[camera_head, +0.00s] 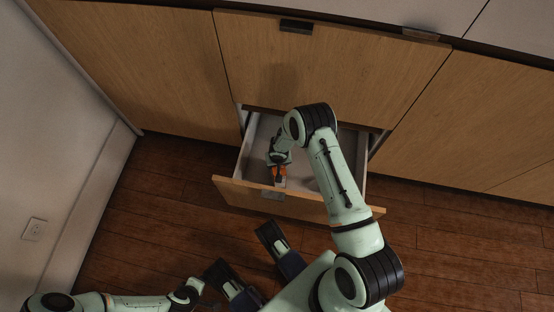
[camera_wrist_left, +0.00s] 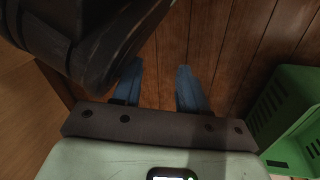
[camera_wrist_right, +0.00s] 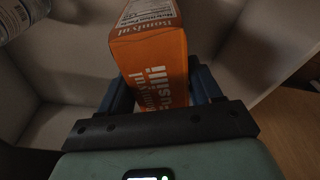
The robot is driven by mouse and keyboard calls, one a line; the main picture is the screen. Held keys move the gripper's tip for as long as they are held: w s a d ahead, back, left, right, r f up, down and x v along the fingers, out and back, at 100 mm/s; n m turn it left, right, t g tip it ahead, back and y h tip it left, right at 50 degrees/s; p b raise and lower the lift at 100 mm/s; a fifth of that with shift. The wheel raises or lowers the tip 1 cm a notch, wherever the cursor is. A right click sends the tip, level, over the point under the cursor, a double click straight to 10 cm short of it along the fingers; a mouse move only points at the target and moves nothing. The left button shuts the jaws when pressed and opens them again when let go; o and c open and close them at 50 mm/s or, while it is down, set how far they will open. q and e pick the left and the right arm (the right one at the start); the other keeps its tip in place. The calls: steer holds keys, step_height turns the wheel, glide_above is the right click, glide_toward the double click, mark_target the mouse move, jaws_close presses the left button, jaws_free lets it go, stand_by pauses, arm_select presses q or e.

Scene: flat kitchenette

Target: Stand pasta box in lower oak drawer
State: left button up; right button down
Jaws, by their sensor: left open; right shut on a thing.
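The lower oak drawer (camera_head: 235,194) is pulled open, its pale interior showing. My right arm reaches over it, and my right gripper (camera_head: 279,172) is inside the drawer near its front panel. It is shut on the orange pasta box (camera_head: 279,171). In the right wrist view the pasta box (camera_wrist_right: 151,62) sits between the fingers, with the drawer's pale walls around it. Whether its base touches the drawer floor cannot be told. My left gripper (camera_wrist_left: 160,85) is open and empty over the wooden floor; the head view does not show its fingers clearly.
A closed upper oak drawer (camera_head: 320,70) with a dark handle is above the open one. A green crate (camera_wrist_left: 285,120) stands on the floor in the left wrist view. A cylindrical item (camera_wrist_right: 20,15) shows at the drawer's corner in the right wrist view. A wall is at left.

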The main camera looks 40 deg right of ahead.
steer(key=shift+r, duration=0.1)
steer(key=shift+f, duration=0.2)
steer(key=shift+c, duration=1)
jaws_free()
steer(key=shift+r, duration=0.1)
